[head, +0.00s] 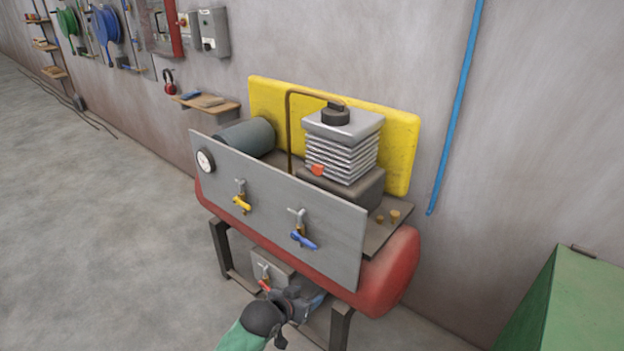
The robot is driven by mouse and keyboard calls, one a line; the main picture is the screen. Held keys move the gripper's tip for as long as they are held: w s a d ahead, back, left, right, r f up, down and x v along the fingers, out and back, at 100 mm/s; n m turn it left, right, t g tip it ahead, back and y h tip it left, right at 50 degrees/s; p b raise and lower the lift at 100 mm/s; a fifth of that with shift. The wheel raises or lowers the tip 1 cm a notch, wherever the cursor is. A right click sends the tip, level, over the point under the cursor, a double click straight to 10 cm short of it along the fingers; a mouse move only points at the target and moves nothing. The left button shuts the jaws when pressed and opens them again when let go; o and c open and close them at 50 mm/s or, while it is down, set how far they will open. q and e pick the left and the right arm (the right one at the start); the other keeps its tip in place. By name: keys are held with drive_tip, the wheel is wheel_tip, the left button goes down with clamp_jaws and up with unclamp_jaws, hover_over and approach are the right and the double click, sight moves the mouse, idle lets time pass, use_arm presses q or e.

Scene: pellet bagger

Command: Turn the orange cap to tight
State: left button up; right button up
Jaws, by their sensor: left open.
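The orange cap (317,169) is a small orange-red piece at the front foot of the finned compressor block (340,148), behind the top edge of the grey panel. It is too small to tell how tight it sits. My left gripper (308,303) is low in front of the machine, below the panel and well below the cap. It is open and touches neither the cap nor the block. Its fingertips are partly hard to make out against the dark frame. My right gripper is not in view.
The grey panel (270,205) carries a gauge (205,161), a yellow-handled valve (241,203) and a blue-handled valve (303,240). A small red-handled valve (264,285) sits low beside my left gripper. The red tank (392,275) lies behind the panel. A green box (570,310) stands at right.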

use_arm(q)
drive_tip(key=w+r+m+t+h+p, duration=0.1)
drive_tip(key=w+r+t+h, duration=0.1)
drive_tip(key=w+r, duration=0.85)
drive_tip(key=m+t+h+p, duration=0.1)
drive_tip(key=t+h+p, duration=0.1)
drive_tip(key=t, duration=0.1)
approach(315, 170)
drive_tip(key=w, duration=0.1)
drive_tip(key=p+x, duration=0.1)
drive_tip(key=x, duration=0.5)
drive_tip(key=shift+d+r+p, duration=0.15)
drive_tip(key=shift+d+p, duration=0.2)
drive_tip(key=shift+p, duration=0.05)
drive_tip(key=shift+w+d, duration=0.3)
drive_tip(key=shift+w, duration=0.1)
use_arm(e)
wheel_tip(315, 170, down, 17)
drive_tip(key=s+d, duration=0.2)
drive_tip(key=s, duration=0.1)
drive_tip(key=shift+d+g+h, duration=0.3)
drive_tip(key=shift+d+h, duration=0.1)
use_arm(q)
drive_tip(key=c, duration=1)
